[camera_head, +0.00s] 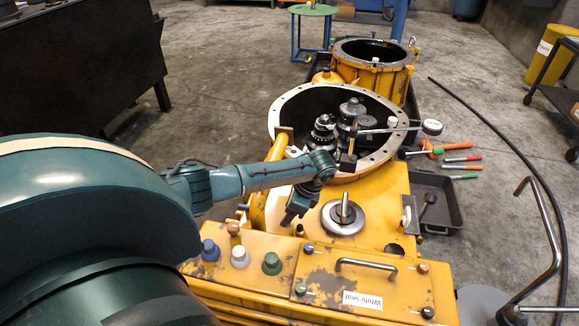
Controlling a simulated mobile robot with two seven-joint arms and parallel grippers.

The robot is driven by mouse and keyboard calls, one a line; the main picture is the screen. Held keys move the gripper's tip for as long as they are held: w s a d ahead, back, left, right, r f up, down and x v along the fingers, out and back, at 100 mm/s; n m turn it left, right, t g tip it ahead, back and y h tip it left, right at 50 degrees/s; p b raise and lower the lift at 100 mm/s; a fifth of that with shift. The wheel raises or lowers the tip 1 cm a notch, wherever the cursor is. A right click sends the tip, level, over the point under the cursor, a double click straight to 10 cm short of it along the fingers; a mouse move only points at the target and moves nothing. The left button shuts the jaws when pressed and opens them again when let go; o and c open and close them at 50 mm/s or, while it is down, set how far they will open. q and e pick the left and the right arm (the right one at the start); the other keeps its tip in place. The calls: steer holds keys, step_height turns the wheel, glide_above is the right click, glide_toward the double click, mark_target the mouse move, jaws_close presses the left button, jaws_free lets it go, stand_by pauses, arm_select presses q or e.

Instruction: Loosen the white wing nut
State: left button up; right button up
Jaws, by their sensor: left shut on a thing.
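A white cap-like piece (240,257) stands on the front left of the yellow housing (365,200), between a blue one (210,250) and a green one (272,263). It is the only white piece in that row; its wing shape is too small to make out. My left gripper (288,217) points down just left of the round metal disc with an upright handle (344,215), behind and to the right of the white piece and apart from it. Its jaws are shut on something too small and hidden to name. My right gripper is out of view.
A plate labelled "White seal" (362,300) with a bar handle lies at the housing's front. The open bell housing (390,110) with gears stands behind. Screwdrivers (462,159) and a dark tray (445,190) lie to the right. A black hose (500,135) crosses the floor.

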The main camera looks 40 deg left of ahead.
arm_select(q)
steer(key=shift+c, duration=0.6)
